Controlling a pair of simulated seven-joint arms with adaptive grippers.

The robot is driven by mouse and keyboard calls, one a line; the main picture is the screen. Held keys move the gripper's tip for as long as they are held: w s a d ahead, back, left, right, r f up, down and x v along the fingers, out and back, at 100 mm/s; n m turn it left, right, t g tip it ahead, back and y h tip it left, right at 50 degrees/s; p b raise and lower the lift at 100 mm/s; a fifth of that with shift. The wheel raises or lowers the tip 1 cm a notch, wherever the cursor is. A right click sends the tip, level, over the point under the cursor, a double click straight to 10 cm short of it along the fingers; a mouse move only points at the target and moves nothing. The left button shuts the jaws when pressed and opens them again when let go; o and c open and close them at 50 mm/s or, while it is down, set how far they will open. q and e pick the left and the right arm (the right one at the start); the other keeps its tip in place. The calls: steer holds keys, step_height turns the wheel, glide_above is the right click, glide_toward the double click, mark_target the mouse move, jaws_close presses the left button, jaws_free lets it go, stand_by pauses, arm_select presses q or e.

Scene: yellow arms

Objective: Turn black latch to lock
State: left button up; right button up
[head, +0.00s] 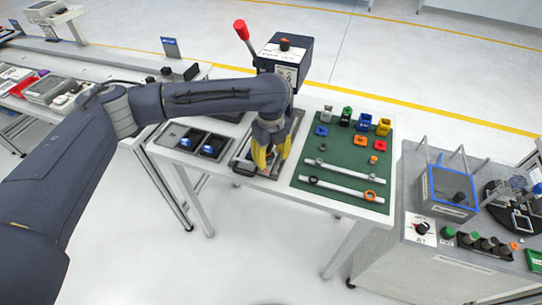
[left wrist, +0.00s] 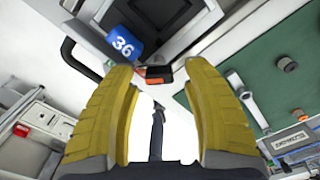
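My left gripper (head: 268,166) is over the fixture tray (head: 239,168) on the white table, with its yellow fingers pointing down. In the left wrist view the gripper (left wrist: 160,76) is open, with a wide gap between its fingers. A small black latch-like piece with an orange part (left wrist: 158,74) shows between the fingertips, at the tray's edge. The fingers do not visibly close on it. I cannot tell whether they touch it. In the head view the gripper hides this piece. My right gripper is not in view.
A blue block marked 36 (left wrist: 122,42) and a black handle (left wrist: 76,56) are close to the left finger. A green mat (head: 338,178) with several coloured parts and two white bars lies to the right. A black box with a red-knobbed lever (head: 241,30) stands behind.

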mark_target(271, 155)
arm_select(q)
steer(key=shift+r, duration=0.1)
step_height(271, 155, up, 12)
stand_by(0.6)
steer(key=shift+w+r, duration=0.1)
steer(key=shift+c, duration=1)
steer(key=shift+w+d+r+t, duration=0.15)
steer(key=shift+w+r, duration=0.1)
steer(key=shift+r, duration=0.35)
steer(key=shift+w+a+r+t, duration=0.15)
steer(key=shift+w+r, duration=0.1)
steer(key=shift+r, duration=0.35)
steer(key=shift+c, duration=0.7)
steer(key=f+n, duration=0.5)
steer(key=n, duration=0.1)
steer(key=f+n, duration=0.4)
steer(key=n, duration=0.2)
steer(key=d+f+n, duration=0.1)
steer(key=f+n, duration=0.4)
steer(key=n, duration=0.1)
steer(key=shift+w+f, duration=0.15)
steer(key=shift+f, duration=0.15)
